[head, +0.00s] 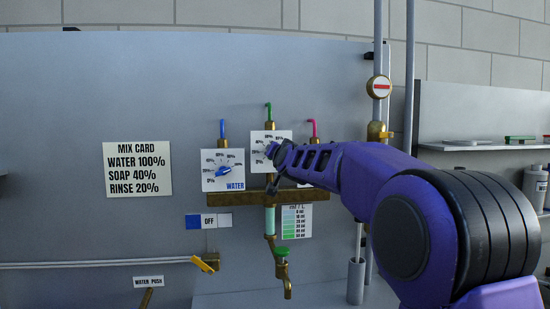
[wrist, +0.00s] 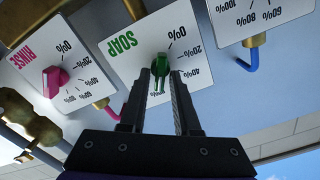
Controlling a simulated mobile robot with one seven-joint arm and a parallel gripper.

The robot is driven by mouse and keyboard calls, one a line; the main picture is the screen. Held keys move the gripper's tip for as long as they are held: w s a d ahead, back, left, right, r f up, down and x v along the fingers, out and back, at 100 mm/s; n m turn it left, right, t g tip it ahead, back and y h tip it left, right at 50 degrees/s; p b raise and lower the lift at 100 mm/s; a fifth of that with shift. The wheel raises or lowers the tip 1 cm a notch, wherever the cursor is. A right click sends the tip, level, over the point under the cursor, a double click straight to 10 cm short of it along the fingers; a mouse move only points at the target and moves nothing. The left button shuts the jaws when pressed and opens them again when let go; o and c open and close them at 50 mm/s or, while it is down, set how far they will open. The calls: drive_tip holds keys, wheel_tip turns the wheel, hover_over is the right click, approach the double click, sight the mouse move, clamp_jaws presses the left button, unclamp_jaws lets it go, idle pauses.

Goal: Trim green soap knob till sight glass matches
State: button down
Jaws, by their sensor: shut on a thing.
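The green soap knob (wrist: 161,66) sits on the white SOAP dial plate (wrist: 128,48) in the wrist view. My gripper (wrist: 161,75) is shut on it, one finger on each side. The fingers hide part of the scale, so I cannot tell the exact setting. In the head view my gripper (head: 272,152) covers the knob on the middle dial plate (head: 258,138). Below the brass manifold, the sight glass (head: 269,220) holds pale green-teal liquid. Beside it is a colour chart (head: 296,221) with bands from pale to deeper green.
The blue water knob (head: 223,170) is left of my gripper. The pink rinse knob (wrist: 54,80) is close by in the wrist view. A mix card (head: 137,169) reads water 100%, soap 40%, rinse 20%. A green-handled tap (head: 283,254) hangs below. The OFF sign (head: 209,221) is at left.

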drive_tip(key=shift+d+m+b, duration=0.1)
drive_tip(key=shift+m+b, duration=0.35)
drive_tip(key=shift+m, duration=1.15)
drive_tip(key=c, duration=0.9)
unclamp_jaws()
